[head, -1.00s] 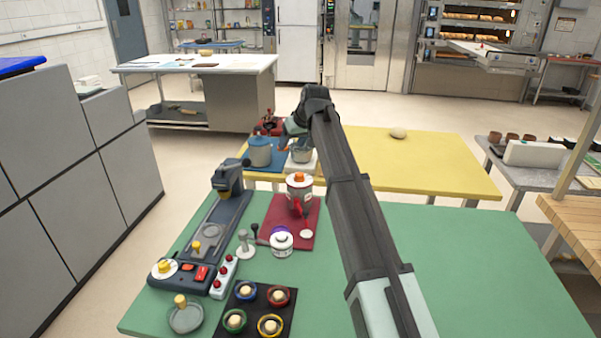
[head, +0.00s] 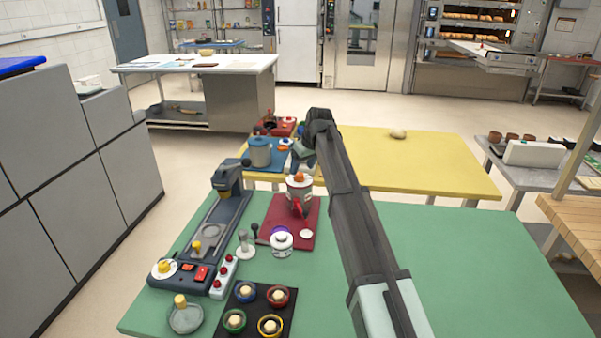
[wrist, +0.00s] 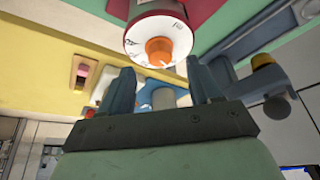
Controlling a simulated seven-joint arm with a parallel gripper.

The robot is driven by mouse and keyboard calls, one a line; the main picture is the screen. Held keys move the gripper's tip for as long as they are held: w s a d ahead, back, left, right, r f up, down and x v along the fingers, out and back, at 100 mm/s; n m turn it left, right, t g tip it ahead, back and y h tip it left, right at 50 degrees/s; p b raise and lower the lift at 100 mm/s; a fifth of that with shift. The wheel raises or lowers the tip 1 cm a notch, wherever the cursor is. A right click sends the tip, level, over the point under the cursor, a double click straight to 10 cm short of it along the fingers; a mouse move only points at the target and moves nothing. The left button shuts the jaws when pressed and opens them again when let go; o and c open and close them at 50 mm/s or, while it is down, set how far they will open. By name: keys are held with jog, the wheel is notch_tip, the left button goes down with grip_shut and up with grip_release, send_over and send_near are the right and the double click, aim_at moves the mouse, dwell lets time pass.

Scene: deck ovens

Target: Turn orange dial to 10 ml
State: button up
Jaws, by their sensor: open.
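The orange dial (head: 299,176) sits on top of a white and red dispenser (head: 299,190) on the dark red mat (head: 280,210). In the wrist view the orange dial (wrist: 158,50) shows at the centre of a white round face (wrist: 140,35) with dark marks, too small to read. My gripper (head: 303,157) is just beyond the dispenser, above its top. In the wrist view my gripper (wrist: 161,82) is open, its two dark fingers apart and empty. The dial appears between and beyond the fingertips, not touched by them.
A blue-grey pot (head: 260,152) stands on a blue mat behind. A dark press-like machine (head: 226,180) stands left of the red mat, and a white-lidded jar (head: 281,240) near its front left. The green table (head: 470,270) is clear at the right.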

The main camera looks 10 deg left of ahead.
aim_at(299, 174)
jog(key=shift+x, duration=1.85)
jog(key=c, duration=1)
